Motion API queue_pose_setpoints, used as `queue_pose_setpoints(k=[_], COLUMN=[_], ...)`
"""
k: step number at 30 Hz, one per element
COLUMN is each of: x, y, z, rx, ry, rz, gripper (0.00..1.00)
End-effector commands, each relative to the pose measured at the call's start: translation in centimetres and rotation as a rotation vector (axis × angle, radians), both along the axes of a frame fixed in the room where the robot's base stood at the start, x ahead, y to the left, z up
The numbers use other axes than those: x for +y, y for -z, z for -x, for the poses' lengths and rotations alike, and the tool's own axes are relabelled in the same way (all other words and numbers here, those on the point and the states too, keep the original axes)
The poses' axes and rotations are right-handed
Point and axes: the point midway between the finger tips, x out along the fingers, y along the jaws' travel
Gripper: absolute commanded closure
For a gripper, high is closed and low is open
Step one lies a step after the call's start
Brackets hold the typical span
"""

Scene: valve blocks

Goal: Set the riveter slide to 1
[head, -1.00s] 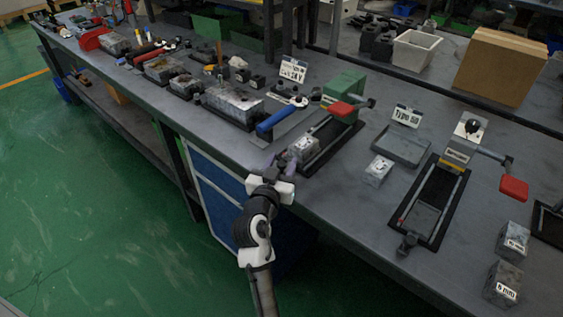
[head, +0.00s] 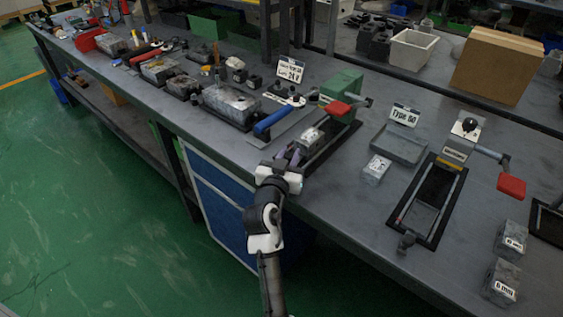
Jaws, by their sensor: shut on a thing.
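A green bench machine with a red-tipped lever (head: 342,86) stands near the middle of the bench. A dark slide track (head: 337,142) runs from it toward the front edge. A grey metal block (head: 312,136) sits on this slide, partway along the track. My gripper (head: 287,157) is at the front end of the slide and shut on its handle, which the fingers mostly hide. I cannot read any number marks on the slide.
A second machine (head: 458,147) with its own slide frame (head: 426,207) stands to the right. A tray (head: 398,143) and a small labelled block (head: 376,169) lie between them. Two labelled blocks (head: 501,283) sit at the right. A blue-handled tool (head: 274,121) lies close left.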

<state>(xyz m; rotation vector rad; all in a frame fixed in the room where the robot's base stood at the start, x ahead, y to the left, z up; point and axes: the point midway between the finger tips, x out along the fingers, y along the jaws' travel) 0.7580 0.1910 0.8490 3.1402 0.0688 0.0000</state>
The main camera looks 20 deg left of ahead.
Motion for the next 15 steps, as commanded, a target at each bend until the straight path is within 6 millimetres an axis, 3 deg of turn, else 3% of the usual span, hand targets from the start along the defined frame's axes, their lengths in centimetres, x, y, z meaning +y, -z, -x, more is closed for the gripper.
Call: queue_pose_setpoints(k=[8, 9, 12, 15], x=[-0.04, -0.04, -0.04, -0.03], y=[0.07, 0.07, 0.06, 0.06], z=[-0.13, -0.13, -0.12, -0.12], rx=[0.001, 0.001, 0.001, 0.001], ry=[-0.001, -0.001, -0.001, -0.001], rz=[0.000, 0.000, 0.000, 0.000], gripper=[1.00, 0.73, 0.60, 0.58])
